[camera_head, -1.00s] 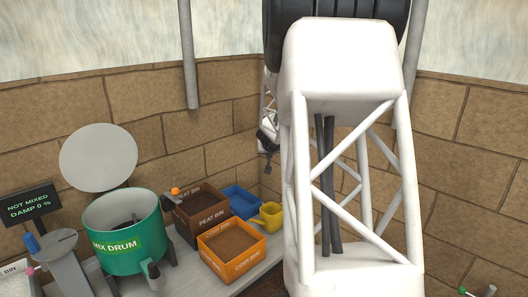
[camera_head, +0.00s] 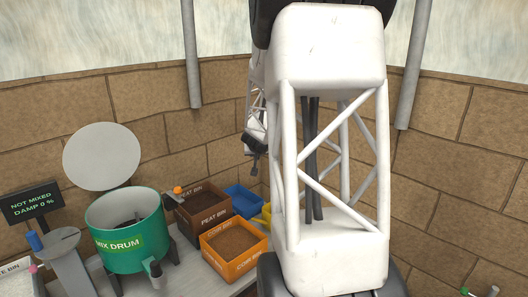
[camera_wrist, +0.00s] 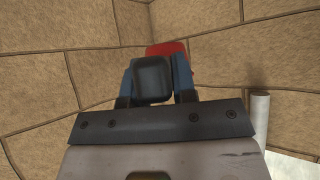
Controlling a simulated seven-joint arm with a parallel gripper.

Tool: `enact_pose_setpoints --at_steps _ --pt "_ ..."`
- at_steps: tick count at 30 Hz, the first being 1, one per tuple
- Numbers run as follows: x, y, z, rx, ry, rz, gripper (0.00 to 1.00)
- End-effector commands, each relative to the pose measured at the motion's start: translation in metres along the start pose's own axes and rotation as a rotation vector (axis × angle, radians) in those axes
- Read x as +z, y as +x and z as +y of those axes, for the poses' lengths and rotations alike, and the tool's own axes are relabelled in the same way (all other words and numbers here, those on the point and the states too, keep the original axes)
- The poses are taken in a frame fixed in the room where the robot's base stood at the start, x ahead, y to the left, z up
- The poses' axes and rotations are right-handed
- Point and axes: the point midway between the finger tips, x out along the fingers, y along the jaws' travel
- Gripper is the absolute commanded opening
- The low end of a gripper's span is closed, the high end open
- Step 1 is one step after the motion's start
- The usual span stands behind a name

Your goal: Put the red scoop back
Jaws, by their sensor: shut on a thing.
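The red scoop (camera_wrist: 168,48) shows in the wrist view as a red patch just beyond my gripper (camera_wrist: 160,66), whose blue fingers are shut on it. A dark block between the fingers hides part of it, and the scoop's full shape cannot be seen. In the head view my gripper (camera_head: 253,163) hangs in the air in front of the brick wall, above and right of the bins. It is small and dark there, and no red shows at it.
A screen (camera_head: 32,203) reads "NOT MIXED, DAMP 0 %".

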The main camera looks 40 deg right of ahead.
Motion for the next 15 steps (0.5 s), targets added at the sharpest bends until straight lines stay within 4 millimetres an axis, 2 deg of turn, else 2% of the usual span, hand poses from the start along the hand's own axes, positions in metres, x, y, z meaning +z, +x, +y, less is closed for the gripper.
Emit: enact_pose_setpoints --at_steps 15 --pt "0.005 -0.007 -0.043 -0.029 -0.023 0.001 0.02"
